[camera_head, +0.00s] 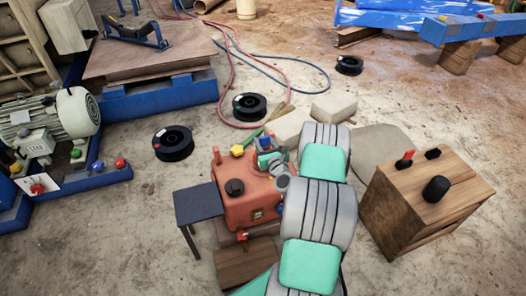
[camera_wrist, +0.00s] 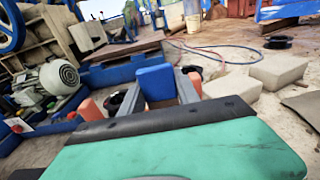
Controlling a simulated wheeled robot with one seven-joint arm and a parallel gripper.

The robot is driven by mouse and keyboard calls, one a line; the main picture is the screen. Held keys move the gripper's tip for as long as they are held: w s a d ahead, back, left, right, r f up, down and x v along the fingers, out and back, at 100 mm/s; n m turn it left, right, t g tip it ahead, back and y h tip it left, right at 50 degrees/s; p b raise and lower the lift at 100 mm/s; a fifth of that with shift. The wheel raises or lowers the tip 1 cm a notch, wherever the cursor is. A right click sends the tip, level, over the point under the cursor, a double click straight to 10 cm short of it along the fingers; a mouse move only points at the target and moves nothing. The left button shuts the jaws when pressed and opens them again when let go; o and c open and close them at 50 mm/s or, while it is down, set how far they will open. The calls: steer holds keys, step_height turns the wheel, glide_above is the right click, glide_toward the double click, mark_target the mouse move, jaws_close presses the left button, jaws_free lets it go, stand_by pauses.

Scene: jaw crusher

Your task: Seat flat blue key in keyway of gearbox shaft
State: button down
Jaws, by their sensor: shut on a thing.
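The flat blue key (camera_wrist: 155,82) stands up between the grey fingers of my gripper (camera_wrist: 160,98) in the wrist view, and the gripper is shut on it. In the head view my gripper (camera_head: 268,155) is over the back right part of the red gearbox (camera_head: 245,208), with a small patch of blue at its tip. The gearbox has a black cap on top and a yellow knob at its back edge. Red parts of it also show in the wrist view (camera_wrist: 90,110). The shaft and its keyway are hidden or too small to make out, so I cannot tell whether the key touches them.
A dark small table (camera_head: 203,203) stands left of the gearbox. A wooden crate (camera_head: 425,200) with black knobs and a red piece stands to the right. Pale blocks (camera_head: 334,107), black spools (camera_head: 249,106) and hoses lie behind. A grey motor (camera_head: 50,120) is at left.

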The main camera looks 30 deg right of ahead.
step_height(320, 180, down, 2)
steer(key=shift+f+b, duration=0.1)
steer(key=shift+b, duration=0.2)
steer(key=c, duration=0.9)
jaws_free()
